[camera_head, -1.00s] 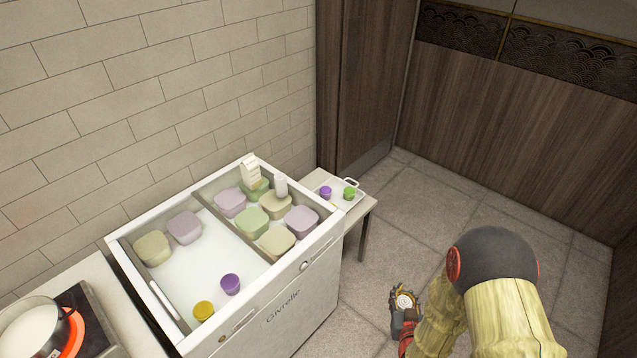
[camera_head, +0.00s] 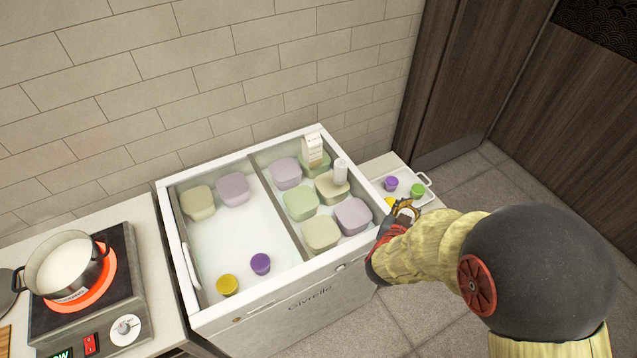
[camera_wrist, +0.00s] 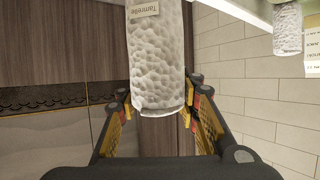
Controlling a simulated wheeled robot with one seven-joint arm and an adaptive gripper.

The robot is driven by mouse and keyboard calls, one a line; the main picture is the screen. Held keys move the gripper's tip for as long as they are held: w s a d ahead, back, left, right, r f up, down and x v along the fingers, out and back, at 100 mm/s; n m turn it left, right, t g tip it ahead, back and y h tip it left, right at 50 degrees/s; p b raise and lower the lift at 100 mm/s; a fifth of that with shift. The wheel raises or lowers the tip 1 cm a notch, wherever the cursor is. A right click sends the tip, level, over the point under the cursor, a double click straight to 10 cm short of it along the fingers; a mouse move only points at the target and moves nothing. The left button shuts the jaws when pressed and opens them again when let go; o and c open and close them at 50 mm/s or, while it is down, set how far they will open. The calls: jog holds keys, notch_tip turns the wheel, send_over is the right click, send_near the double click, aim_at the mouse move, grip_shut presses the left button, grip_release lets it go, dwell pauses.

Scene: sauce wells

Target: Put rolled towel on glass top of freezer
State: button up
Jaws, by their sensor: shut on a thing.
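A white textured rolled towel with a paper label (camera_wrist: 156,60) fills the middle of the wrist view, between the two fingers of my gripper (camera_wrist: 158,98). My gripper is shut on it. In the head view my gripper (camera_head: 404,208) is by the freezer's front right corner, in front of the side table; the held towel is hard to make out there. The white freezer (camera_head: 327,294) has a glass top (camera_head: 225,240) with containers visible beneath. A small white roll (camera_head: 341,172) stands at its right part, and one also shows in the wrist view (camera_wrist: 287,28).
A carton (camera_head: 312,149) stands near the roll. A yellow cup (camera_head: 227,285) and a purple cup (camera_head: 261,263) are at the freezer's front left. A tray (camera_head: 427,178) with cups is on the right. A pot (camera_head: 65,265) sits on a glowing burner. The left glass is mostly clear.

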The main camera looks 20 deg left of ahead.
jog(key=s+a+r, duration=0.3)
jog(key=s+a, duration=0.2)
jog(key=a, duration=0.3)
jog(key=s+a+r, duration=0.4)
jog(key=s+a, duration=0.1)
jog(key=a, duration=0.3)
jog(key=w+a+f+b, duration=0.1)
jog(key=w+f+b, duration=0.1)
jog(key=w+f, duration=0.2)
jog(key=w+a+f+b, duration=0.1)
jog(key=w+f+b, duration=0.1)
jog(key=w+f, duration=0.2)
jog(key=w+a+f+b, duration=0.2)
jog(key=w+f, duration=0.3)
jog(key=shift+w+f+b, duration=0.1)
jog(key=shift+w+b, duration=0.15)
jog(key=shift+b, duration=0.15)
jog(key=shift+d, duration=0.1)
jog(key=o, duration=1.4)
jog(key=shift+f, duration=0.1)
jog(key=shift+c, duration=0.2)
